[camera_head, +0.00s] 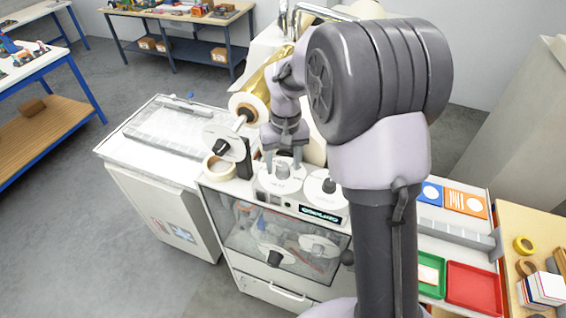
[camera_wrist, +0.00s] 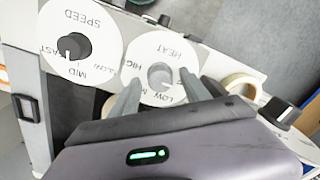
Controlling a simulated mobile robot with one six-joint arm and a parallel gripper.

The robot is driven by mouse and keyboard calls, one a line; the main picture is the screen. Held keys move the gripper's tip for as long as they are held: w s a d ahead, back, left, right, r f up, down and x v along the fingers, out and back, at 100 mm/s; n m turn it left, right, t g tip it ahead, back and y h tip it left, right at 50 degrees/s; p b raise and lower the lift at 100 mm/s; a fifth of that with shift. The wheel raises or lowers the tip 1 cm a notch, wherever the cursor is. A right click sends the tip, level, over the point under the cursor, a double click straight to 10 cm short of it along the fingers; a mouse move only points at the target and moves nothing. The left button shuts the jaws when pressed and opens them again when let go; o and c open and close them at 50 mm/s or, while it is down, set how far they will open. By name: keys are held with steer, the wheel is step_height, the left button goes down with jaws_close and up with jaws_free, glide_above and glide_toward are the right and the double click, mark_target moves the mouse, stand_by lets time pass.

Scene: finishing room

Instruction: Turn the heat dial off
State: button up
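The heat dial (camera_wrist: 143,52) is a white disc with HEAT, HIGH and LOW printed on it and a grey knob (camera_wrist: 160,76) in the middle. In the wrist view my gripper (camera_wrist: 159,79) is open, with one finger on each side of the knob and a gap showing between each finger and the knob. Part of the dial's lower lettering is hidden by my fingers. I cannot tell where the knob points. In the head view my gripper (camera_head: 283,163) points down over the heat dial (camera_head: 262,183) on top of the white machine.
The speed dial (camera_wrist: 97,22), with a black knob, sits beside the heat dial. A tape roll (camera_wrist: 240,86) and another black knob (camera_wrist: 281,113) are on the other side. In the head view, a gold roll (camera_head: 262,82) stands close behind my wrist.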

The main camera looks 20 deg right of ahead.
mark_target(285, 166)
step_height(285, 166, up, 17)
steer(key=shift+d+r+p, duration=0.2)
steer(key=shift+d+p, duration=0.1)
steer(key=shift+p, duration=0.1)
